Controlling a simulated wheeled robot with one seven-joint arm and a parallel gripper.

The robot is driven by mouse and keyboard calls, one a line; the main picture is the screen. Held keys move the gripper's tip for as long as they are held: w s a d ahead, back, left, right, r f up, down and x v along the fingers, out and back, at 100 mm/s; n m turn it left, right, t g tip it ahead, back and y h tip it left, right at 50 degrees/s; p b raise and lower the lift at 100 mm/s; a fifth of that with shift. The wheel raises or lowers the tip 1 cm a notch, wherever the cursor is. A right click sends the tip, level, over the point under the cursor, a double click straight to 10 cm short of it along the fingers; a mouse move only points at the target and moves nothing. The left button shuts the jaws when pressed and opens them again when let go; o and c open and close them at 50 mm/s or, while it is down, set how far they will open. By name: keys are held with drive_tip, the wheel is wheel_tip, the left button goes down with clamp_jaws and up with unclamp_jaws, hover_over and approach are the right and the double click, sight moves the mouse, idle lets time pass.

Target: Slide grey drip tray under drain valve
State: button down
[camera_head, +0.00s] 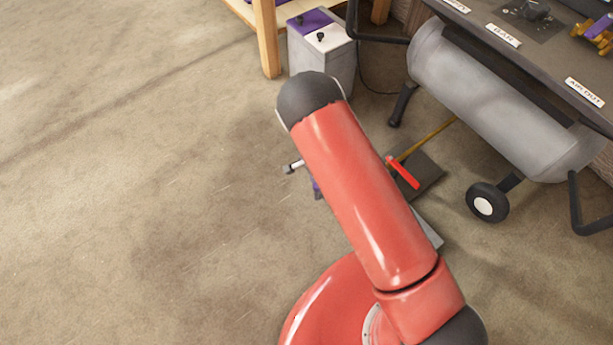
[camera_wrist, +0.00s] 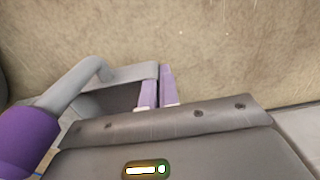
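A light grey flat piece, apparently the drip tray (camera_head: 428,228), sticks out at the right of my arm; the arm hides the rest.
The grey cylindrical tank (camera_head: 495,95) stands at the right on dark legs and a black wheel (camera_head: 487,203). A battery-like box (camera_head: 321,55) with a purple and white top stands at the back, beside a wooden leg (camera_head: 267,38). The concrete floor at the left is clear.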

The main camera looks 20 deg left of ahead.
drive_tip(key=w+d, duration=0.1)
drive_tip(key=d, duration=0.2)
drive_tip(key=w+d+b, duration=0.1)
drive_tip(key=d, duration=0.3)
drive_tip(key=w+d+b, duration=0.1)
drive_tip(key=w+d, duration=0.1)
drive_tip(key=d, duration=0.1)
drive_tip(key=shift+d, duration=0.35)
drive_tip(key=shift+f+b, duration=0.45)
drive_tip(key=shift+b, duration=0.05)
drive_tip(key=shift+s, duration=0.1)
drive_tip(key=c, duration=1.6)
unclamp_jaws()
drive_tip(key=shift+r, duration=0.1)
wheel_tip(320, 180, up, 8)
drive_tip(key=shift+f+p, duration=0.2)
drive_tip(key=shift+p, duration=0.8)
